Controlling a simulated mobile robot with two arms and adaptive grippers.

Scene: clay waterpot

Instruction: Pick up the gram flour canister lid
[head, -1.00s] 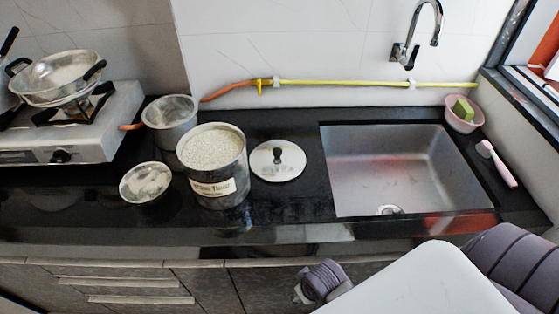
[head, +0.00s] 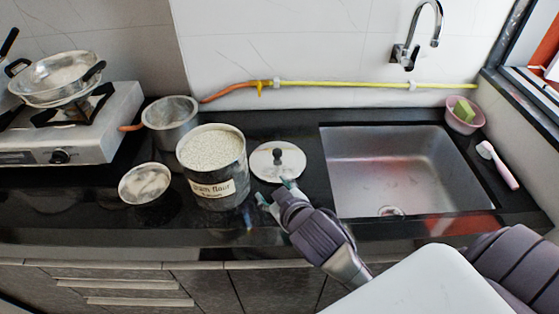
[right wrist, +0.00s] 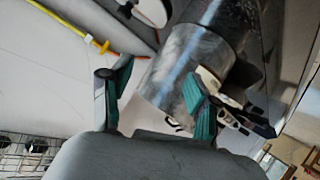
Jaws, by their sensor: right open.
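The round silver lid (head: 266,164) with a black knob lies flat on the black counter, between the gram flour canister and the sink. The gram flour canister (head: 222,187) stands open, full of pale flour, with a label on its front. My right gripper (head: 277,194) is open and empty, just in front of the lid, its fingertips close to the lid's near edge. In the right wrist view the two teal-padded fingers (right wrist: 160,92) are spread, with a metal cylinder, apparently the canister (right wrist: 195,65), beyond them. My left gripper is not in view.
The sink (head: 400,170) is right of the lid. A steel pot (head: 170,122) and a small bowl (head: 145,184) stand left of the canister. A stove (head: 75,140) with a pan is farther left. A yellow hose (head: 370,84) runs along the wall.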

